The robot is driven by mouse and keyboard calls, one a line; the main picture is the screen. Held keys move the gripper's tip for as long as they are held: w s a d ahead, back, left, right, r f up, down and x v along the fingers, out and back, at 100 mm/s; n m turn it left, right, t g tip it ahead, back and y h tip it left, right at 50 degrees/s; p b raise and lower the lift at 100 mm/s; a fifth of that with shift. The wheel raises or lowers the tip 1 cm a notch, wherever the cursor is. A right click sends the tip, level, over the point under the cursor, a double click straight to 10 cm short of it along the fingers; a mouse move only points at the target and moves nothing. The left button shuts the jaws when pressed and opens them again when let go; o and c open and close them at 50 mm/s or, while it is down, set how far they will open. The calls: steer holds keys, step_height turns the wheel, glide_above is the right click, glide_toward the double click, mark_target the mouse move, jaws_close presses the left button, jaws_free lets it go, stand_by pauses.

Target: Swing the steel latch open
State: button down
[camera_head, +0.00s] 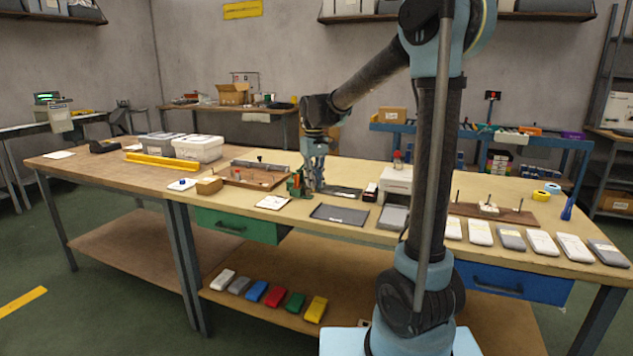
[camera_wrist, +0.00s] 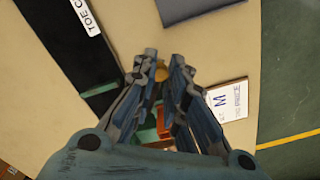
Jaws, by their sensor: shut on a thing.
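My gripper (camera_head: 315,186) is low over the bench beside a small green fixture (camera_head: 296,184). In the wrist view, the fingers of my gripper (camera_wrist: 161,76) are close together around a small round brass-coloured knob (camera_wrist: 161,73). The green fixture (camera_wrist: 149,131), with a reddish part beside it, shows lower down between the fingers. The steel latch cannot be clearly made out; the fingers cover much of that spot, and I cannot tell how far it is swung or whether the knob belongs to it.
A card marked M (camera_wrist: 227,101) lies right of the fingers in the wrist view. A dark grey mat (camera_head: 340,214) lies in front of my gripper. A wooden tray (camera_head: 247,181) stands to the left. A white box (camera_head: 397,180) stands to the right.

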steer(key=m, duration=0.1)
steer(key=a+m, duration=0.1)
steer(key=m, duration=0.3)
steer(key=shift+s+a, duration=0.3)
steer(key=shift+a, duration=0.05)
steer(key=shift+m, duration=0.3)
steer(key=c, duration=1.6)
jaws_free()
steer(key=shift+o, duration=0.2)
step_height(320, 180, up, 12)
